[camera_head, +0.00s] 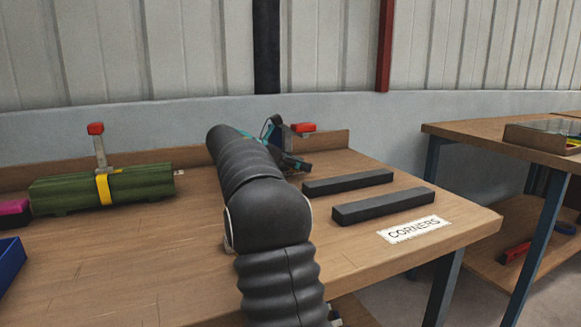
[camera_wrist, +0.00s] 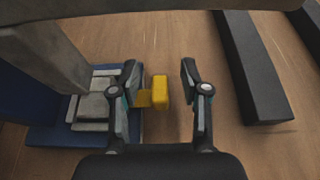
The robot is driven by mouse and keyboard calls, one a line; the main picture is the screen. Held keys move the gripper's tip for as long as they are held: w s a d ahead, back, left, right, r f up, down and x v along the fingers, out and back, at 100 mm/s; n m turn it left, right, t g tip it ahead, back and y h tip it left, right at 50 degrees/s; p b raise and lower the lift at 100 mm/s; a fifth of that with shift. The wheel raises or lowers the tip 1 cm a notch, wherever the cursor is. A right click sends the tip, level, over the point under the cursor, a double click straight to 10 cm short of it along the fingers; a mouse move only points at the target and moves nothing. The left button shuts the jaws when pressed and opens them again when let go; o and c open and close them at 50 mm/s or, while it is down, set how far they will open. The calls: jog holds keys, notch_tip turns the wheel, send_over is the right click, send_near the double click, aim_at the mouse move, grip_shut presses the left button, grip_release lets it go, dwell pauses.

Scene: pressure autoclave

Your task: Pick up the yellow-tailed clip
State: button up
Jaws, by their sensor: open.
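The yellow tail (camera_wrist: 159,92) of the clip shows in the wrist view between the two fingers of my gripper (camera_wrist: 160,80). A narrower yellow piece runs left from it, behind the left finger, towards a grey block. How the clip's body sits there is hidden by that finger. My gripper is open, with a finger on each side of the tail and a visible gap on the right side. In the head view my gripper (camera_head: 285,150) is at the back right of the bench, partly hidden by my arm, and the clip cannot be made out.
A blue base with a grey block (camera_wrist: 95,105) stands left of the fingers. A green block (camera_head: 75,190) with a red-topped clamp (camera_head: 96,135) stands left.

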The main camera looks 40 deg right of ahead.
grip_shut()
jog(key=shift+r+p, duration=0.25)
jog(key=shift+p, duration=0.1)
